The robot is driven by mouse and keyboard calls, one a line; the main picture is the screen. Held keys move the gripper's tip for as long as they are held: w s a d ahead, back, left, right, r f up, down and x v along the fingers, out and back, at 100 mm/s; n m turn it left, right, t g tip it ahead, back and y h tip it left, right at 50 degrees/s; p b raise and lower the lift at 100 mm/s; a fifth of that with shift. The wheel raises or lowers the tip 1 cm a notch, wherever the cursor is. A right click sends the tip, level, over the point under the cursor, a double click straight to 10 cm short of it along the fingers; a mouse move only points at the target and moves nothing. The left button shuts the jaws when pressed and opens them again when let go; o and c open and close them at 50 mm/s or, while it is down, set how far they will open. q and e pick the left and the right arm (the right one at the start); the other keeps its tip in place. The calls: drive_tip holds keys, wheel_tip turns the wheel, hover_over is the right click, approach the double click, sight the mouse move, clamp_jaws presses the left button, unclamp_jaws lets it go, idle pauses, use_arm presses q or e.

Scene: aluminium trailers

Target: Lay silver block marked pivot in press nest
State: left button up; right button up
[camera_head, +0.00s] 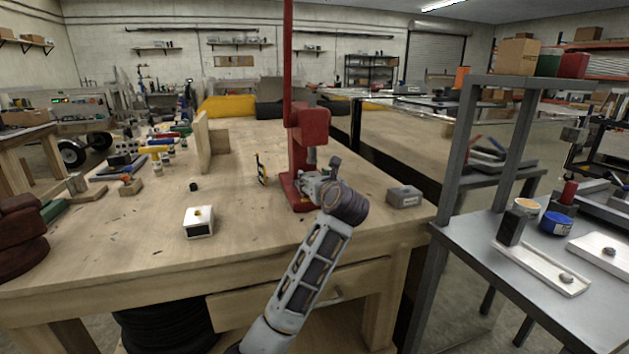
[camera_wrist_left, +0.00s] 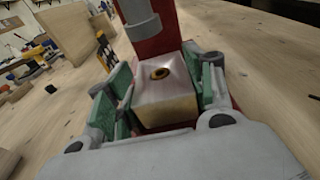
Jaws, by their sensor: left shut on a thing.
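A silver block (camera_wrist_left: 165,92) with a dark, brass-rimmed hole in its top sits between the green-padded fingers of my left gripper (camera_wrist_left: 160,78), which is shut on it. No marking is readable on it. The red press (camera_head: 309,135) stands on the workbench, and my left gripper (camera_head: 314,180) is at its foot. In the left wrist view the grey press ram (camera_wrist_left: 144,26) is just beyond and above the block. The nest is hidden by the block and fingers, so I cannot tell whether the block touches it. My right gripper is not in view.
A white block with a brass-coloured top piece (camera_head: 199,222) and a grey block (camera_head: 404,196) lie on the workbench (camera_head: 245,212). A small yellow-and-black item (camera_head: 261,169) stands left of the press. A wooden upright panel (camera_head: 203,146) is further back. The front middle of the bench is clear.

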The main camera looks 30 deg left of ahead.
use_arm(q)
drive_tip(key=shift+f, duration=0.35)
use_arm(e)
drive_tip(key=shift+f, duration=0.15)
use_arm(q)
drive_tip(key=o, duration=1.2)
drive_tip(key=shift+f, duration=0.15)
drive_tip(key=shift+c, duration=0.2)
drive_tip(key=shift+o, duration=1)
drive_tip(key=shift+f, duration=0.15)
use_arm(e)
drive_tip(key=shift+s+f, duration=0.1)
use_arm(q)
drive_tip(key=shift+d+r, duration=0.1)
drive_tip(key=shift+r, duration=0.35)
drive_tip(key=shift+s+d, duration=0.2)
drive_tip(key=shift+d, duration=0.1)
drive_tip(key=v, duration=0.3)
drive_tip(key=p+v, duration=0.1)
drive_tip(key=v, duration=0.3)
drive_tip(key=r+p+v, duration=0.1)
drive_tip(key=v, duration=0.2)
drive_tip(key=shift+s+d, duration=0.35)
drive_tip(key=shift+s, duration=0.05)
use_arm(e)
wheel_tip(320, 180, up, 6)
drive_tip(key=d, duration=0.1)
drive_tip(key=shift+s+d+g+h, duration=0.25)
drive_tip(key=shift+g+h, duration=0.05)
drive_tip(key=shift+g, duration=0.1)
